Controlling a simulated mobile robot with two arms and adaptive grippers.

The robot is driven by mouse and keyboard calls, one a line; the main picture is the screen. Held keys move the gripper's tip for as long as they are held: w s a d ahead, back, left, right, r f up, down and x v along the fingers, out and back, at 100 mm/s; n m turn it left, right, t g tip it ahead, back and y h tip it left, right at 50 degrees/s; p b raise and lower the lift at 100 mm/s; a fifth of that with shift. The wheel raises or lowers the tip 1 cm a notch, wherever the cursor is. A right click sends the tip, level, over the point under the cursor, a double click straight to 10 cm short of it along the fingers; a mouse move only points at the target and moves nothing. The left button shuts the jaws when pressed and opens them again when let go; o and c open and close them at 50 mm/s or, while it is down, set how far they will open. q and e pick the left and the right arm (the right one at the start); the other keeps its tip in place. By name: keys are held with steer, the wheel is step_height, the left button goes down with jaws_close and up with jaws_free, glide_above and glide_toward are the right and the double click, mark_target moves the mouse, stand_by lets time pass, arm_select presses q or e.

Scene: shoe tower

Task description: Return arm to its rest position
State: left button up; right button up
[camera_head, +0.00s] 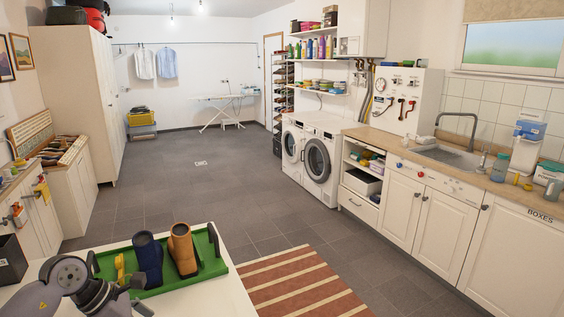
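My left arm comes in at the lower left, over the white table (216,296). Its gripper (138,304) is low, close to the near edge of the green tray (211,268), partly cut off by the picture's bottom edge. I cannot tell whether its fingers are open or shut. A dark blue boot (148,258) and a brown boot (183,250) stand upright in the tray. A small yellow item (120,268) lies to their left. My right gripper is not in view.
A striped rug (300,285) lies right of the table. The grey tiled floor (190,190) beyond is clear. A tall shoe rack (281,90) stands at the back. Washing machines (318,165) and a counter with a sink (448,155) line the right. A dark box (10,260) is at left.

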arm_select(q)
steer(key=w+d+f+n+t+h, duration=0.4)
steer(key=d+f+n+h, duration=0.35)
steer(key=n, duration=0.25)
steer(key=s+a+f+n+t+y, duration=0.1)
steer(key=a+f+n+t+y, duration=0.25)
steer(key=f+n, duration=0.7)
steer(key=s+a+f+n+t+y, duration=0.2)
steer(key=f+n+t+y, duration=0.15)
steer(key=f+n, duration=0.7)
steer(key=s+a+f+n+g+y, duration=0.3)
steer(key=s+f+n+g+y, duration=0.35)
steer(key=s+f, duration=1.15)
steer(key=s+d+f+n+g, duration=0.1)
steer(key=s+f+n, duration=0.1)
steer(key=s, duration=0.6)
steer(key=s+d+f+n+g, duration=0.2)
steer(key=s+f+n, duration=0.1)
steer(key=s, duration=0.6)
steer(key=s+d+f+n+g, duration=0.1)
steer(key=s+f+n+g, duration=0.1)
steer(key=s+f, duration=0.3)
steer(key=s, duration=0.4)
steer(key=shift+s+d+n, duration=0.2)
steer(key=shift+d+n, duration=0.05)
steer(key=shift+n, duration=0.1)
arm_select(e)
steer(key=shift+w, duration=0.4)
